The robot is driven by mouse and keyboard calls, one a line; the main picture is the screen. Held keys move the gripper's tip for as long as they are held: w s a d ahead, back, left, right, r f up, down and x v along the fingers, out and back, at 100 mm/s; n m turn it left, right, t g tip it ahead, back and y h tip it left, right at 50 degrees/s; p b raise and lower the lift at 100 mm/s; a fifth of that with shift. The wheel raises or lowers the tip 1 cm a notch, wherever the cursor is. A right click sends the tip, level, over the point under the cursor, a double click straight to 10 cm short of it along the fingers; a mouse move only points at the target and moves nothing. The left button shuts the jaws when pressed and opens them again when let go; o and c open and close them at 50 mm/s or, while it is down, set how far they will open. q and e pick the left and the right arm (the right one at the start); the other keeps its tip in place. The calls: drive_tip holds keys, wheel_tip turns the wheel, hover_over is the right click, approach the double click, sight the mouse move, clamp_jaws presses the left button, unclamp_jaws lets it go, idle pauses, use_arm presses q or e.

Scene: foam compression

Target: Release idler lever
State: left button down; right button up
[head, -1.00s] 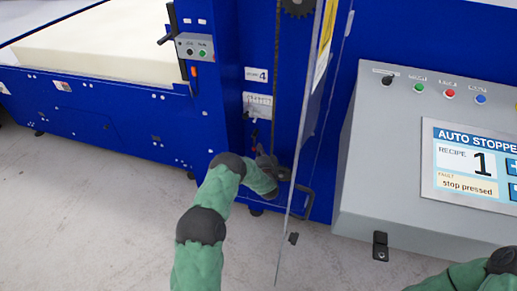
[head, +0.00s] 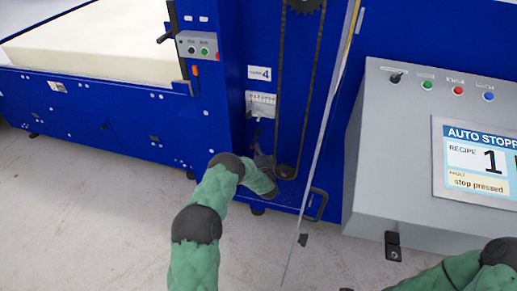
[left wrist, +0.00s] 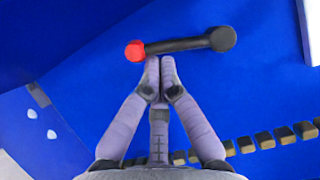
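The idler lever (left wrist: 190,44), a black bar with a red knob at its left end and a round black hub at its right, lies against the blue panel in the left wrist view. My left gripper (left wrist: 160,68) has its fingertips together just below the bar, close to the red knob; whether they touch it I cannot tell. No object shows between the fingers. In the head view my left gripper (head: 264,165) is low at the blue machine, beside the lower sprocket (head: 286,171), and hides most of the lever area. My right gripper is out of view.
A chain (head: 279,100) runs up to an upper sprocket (head: 304,5); it also shows in the wrist view (left wrist: 265,140). A thin clear door (head: 325,130) stands edge-on right of my gripper. The grey control box (head: 405,190) reads "AUTO STOPPED". A foam block (head: 90,45) lies at left.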

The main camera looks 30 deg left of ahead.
sight(251, 147)
use_arm(q)
drive_tip(key=shift+s+a+f+b, duration=0.15)
drive_tip(key=shift+a+b, duration=0.1)
drive_tip(key=shift+a, duration=0.3)
drive_tip(key=shift+s+a+r+b, duration=0.1)
drive_tip(key=shift+s+a+b, duration=0.1)
drive_tip(key=shift+a, duration=0.3)
drive_tip(key=shift+a+m, duration=0.3)
drive_tip(key=shift+m, duration=0.3)
drive_tip(key=m+t, duration=0.1)
drive_tip(key=m+b, duration=0.1)
drive_tip(key=shift+s+a+m+t+y, duration=0.1)
drive_tip(key=shift+a+m+t+y, duration=0.2)
drive_tip(key=shift+a+m+t, duration=0.1)
drive_tip(key=shift+s+a+r+m+t+b, duration=0.1)
drive_tip(key=shift+a+r+m+t+b, duration=0.25)
drive_tip(key=shift+m, duration=0.3)
drive_tip(key=shift+a+r+m+t+b, duration=0.1)
drive_tip(key=shift+m+t+b, duration=0.05)
drive_tip(key=shift+m+b, duration=0.4)
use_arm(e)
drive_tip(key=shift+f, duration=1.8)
use_arm(q)
drive_tip(key=shift+a+r+m+t, duration=0.2)
drive_tip(key=shift+m+t, duration=0.1)
drive_tip(key=shift+m, duration=0.5)
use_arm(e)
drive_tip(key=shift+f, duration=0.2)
use_arm(q)
drive_tip(key=shift+s, duration=0.1)
